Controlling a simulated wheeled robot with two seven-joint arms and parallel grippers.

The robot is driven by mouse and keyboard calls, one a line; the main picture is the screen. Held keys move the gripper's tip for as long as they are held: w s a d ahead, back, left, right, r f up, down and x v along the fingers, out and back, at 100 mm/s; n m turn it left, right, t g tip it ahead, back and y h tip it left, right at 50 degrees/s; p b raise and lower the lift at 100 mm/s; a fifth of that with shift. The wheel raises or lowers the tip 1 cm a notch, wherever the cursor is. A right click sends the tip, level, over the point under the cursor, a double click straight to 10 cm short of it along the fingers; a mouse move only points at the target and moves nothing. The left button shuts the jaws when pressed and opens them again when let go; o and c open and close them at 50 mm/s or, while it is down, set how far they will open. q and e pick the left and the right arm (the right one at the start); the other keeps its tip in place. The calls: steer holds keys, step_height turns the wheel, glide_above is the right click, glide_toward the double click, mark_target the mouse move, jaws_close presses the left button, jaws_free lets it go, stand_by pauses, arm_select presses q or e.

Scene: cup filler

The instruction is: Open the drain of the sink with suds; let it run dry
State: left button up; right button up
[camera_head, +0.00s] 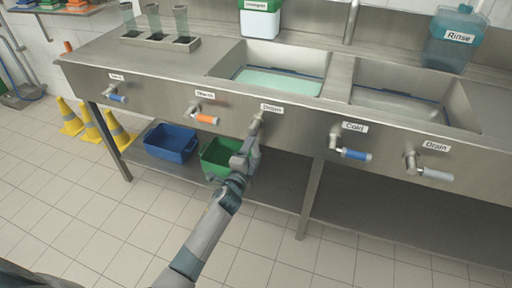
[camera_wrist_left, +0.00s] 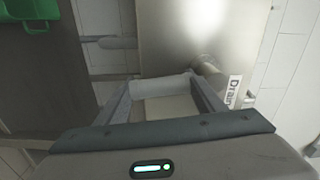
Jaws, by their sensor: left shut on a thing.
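The left sink (camera_head: 332,72) holds pale green, milky water (camera_head: 280,80). On the panel below it is a valve labelled Drain (camera_head: 271,108); its body (camera_head: 257,119) shows under the label. In the left wrist view, the pale drain handle (camera_wrist_left: 160,84) lies between my fingers, beside the valve body (camera_wrist_left: 207,63) and the label (camera_wrist_left: 234,92). The handle seems to point down from the valve; in the head view my gripper covers most of it. My left gripper (camera_head: 253,142) is shut on this handle. My right gripper is out of view.
The right sink (camera_head: 458,100) holds greyish liquid. Its Drain handle (camera_head: 436,174), a blue Cold handle (camera_head: 355,154) and an orange handle (camera_head: 207,118) stick out along the panel. A blue bin (camera_head: 171,142) and a green bin (camera_head: 216,157) stand on the lower shelf.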

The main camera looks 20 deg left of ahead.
arm_select(q)
steer(key=o, duration=1.5)
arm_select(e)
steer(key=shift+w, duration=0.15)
arm_select(q)
steer(key=shift+s, duration=0.1)
steer(key=shift+s+a, duration=0.15)
steer(key=shift+s, duration=4.15)
steer(key=shift+s+a, duration=0.1)
steer(key=shift+s, duration=4.2)
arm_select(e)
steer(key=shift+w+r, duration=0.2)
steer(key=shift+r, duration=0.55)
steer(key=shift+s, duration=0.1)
